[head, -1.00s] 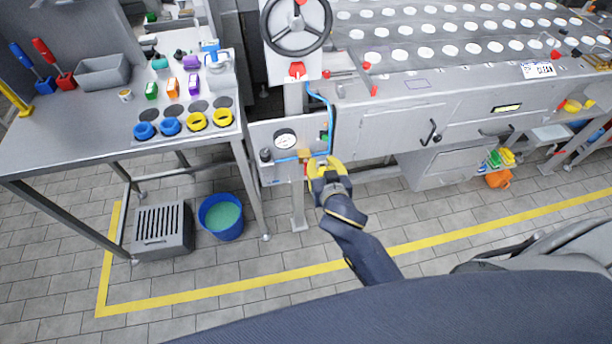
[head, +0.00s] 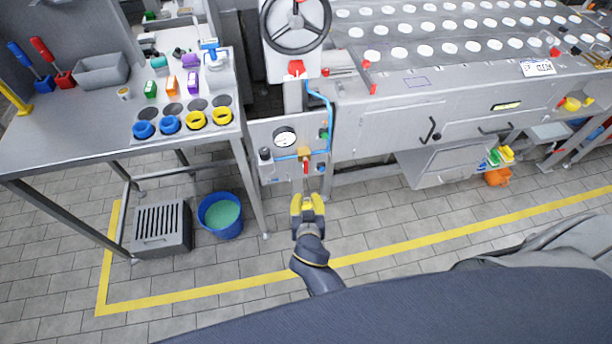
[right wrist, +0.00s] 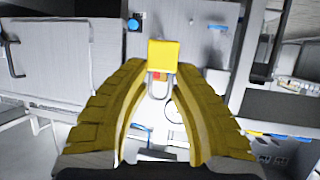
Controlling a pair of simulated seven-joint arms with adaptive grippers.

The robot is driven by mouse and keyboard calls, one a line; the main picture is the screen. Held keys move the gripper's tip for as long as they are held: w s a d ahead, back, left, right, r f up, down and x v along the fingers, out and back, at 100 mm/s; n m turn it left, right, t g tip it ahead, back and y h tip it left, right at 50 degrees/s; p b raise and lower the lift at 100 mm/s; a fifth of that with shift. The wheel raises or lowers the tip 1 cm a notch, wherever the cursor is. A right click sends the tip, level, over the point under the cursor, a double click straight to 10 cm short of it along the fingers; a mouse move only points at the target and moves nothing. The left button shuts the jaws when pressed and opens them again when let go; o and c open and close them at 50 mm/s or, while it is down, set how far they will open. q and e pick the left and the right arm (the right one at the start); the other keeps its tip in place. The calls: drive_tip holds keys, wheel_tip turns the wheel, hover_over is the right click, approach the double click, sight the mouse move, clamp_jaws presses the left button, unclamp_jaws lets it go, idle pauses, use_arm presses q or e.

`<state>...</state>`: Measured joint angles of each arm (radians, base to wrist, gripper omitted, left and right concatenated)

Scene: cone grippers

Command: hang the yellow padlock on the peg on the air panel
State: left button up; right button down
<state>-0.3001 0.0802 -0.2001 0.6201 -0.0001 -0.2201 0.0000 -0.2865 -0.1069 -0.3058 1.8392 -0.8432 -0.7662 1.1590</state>
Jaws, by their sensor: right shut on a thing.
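The yellow padlock (right wrist: 163,57) is between the yellow fingertips of my right gripper (right wrist: 160,68) in the right wrist view. Its grey shackle (right wrist: 158,88) shows below the body in that picture. In the head view my right gripper (head: 308,203) is shut on it, below and in front of the air panel (head: 266,173), apart from it. I cannot tell the padlock from the yellow fingers there. The panel carries a round gauge (head: 284,137), a brass valve (head: 304,153) and a blue hose (head: 329,115). I cannot pick out the peg clearly. My left gripper is out of view.
A steel table (head: 75,135) with yellow and blue rings stands left of the panel. A blue bucket (head: 221,216) and a grey slatted box (head: 161,228) are on the floor. The large machine (head: 395,130) is at the right. The floor before the panel is open.

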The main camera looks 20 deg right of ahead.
drive_tip(key=shift+s+f+x, duration=0.1)
drive_tip(key=shift+f+x, duration=0.2)
drive_tip(key=shift+x, duration=2.35)
drive_tip(key=shift+s+f+x, duration=0.1)
drive_tip(key=shift+f+x, duration=0.2)
drive_tip(key=shift+x, duration=2.35)
drive_tip(key=shift+s+f+x, duration=0.15)
drive_tip(key=shift+f+x, duration=0.1)
drive_tip(key=shift+x, duration=2.4)
drive_tip(key=shift+f, duration=0.1)
drive_tip(key=c, duration=1.1)
unclamp_jaws()
drive_tip(key=shift+c, duration=0.2)
drive_tip(key=shift+f, duration=0.1)
